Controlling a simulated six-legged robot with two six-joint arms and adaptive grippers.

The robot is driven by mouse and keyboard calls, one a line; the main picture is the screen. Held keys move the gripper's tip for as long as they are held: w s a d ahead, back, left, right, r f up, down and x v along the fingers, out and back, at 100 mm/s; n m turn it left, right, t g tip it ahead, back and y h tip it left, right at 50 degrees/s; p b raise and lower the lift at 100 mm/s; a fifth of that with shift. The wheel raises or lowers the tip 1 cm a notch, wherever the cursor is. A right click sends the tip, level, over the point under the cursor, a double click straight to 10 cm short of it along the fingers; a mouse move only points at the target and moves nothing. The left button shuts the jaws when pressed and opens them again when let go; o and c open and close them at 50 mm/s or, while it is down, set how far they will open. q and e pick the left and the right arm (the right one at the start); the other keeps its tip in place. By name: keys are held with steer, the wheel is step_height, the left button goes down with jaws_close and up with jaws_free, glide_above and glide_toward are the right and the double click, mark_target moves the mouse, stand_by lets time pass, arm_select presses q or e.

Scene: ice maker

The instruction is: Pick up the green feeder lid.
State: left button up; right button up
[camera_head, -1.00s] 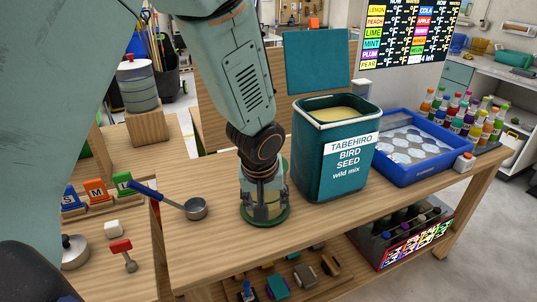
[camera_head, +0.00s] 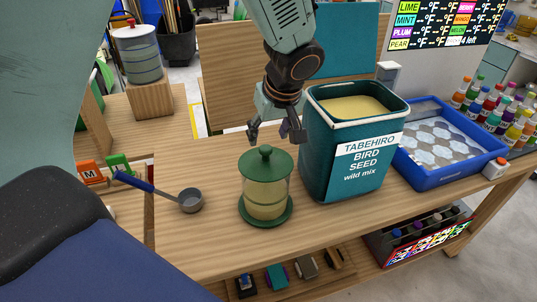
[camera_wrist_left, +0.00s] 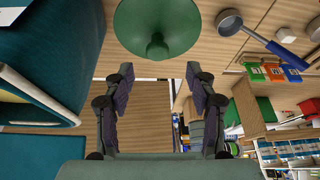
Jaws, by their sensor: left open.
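The green feeder lid (camera_head: 265,162) sits on the clear feeder (camera_head: 266,196), which holds pale seed and stands on a green base on the wooden table. The lid is a shallow dome with a round knob on top. My left gripper (camera_head: 275,137) is open and empty, just behind and above the lid, apart from it. In the left wrist view the lid (camera_wrist_left: 157,22) shows at the top, with its knob toward the open fingers (camera_wrist_left: 152,82). My right gripper is not in view.
A teal bird seed bin (camera_head: 353,150) with its lid open stands close right of the feeder. A blue-handled scoop (camera_head: 188,200) lies to the left. A blue tray (camera_head: 448,172) of ice and several bottles (camera_head: 497,110) are further right.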

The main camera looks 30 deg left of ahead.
mark_target(265, 149)
arm_select(q)
steer(key=shift+w+d, duration=0.15)
steer(key=shift+w, duration=0.15)
steer(key=shift+w+d+f, duration=0.3)
steer(key=shift+d+f, duration=0.15)
steer(key=shift+f, duration=0.35)
steer(key=shift+s+f, duration=0.1)
steer(key=shift+f, duration=0.1)
steer(key=shift+s+a+f, duration=0.15)
steer(key=shift+a+f, duration=0.05)
steer(key=shift+a, duration=0.1)
steer(key=x, duration=0.2)
steer(key=a+x, duration=0.1)
steer(key=x, duration=0.1)
steer(key=shift+s+a+f, duration=0.1)
steer(key=shift+a+f, duration=0.05)
steer(key=shift+f, duration=0.05)
steer(key=shift+w+d+f+b, duration=0.2)
steer(key=shift+w+d+b, duration=0.1)
steer(key=shift+s+a, duration=0.15)
steer(key=shift+s, duration=0.05)
steer(key=shift+s+a, duration=0.15)
steer(key=shift+a, duration=0.15)
steer(key=shift+c, duration=1.4)
steer(key=shift+w+d, duration=0.3)
steer(key=shift+d, duration=0.1)
steer(key=c, duration=0.6)
steer(key=shift+s+a, duration=0.15)
steer(key=shift+a, duration=0.15)
jaws_close()
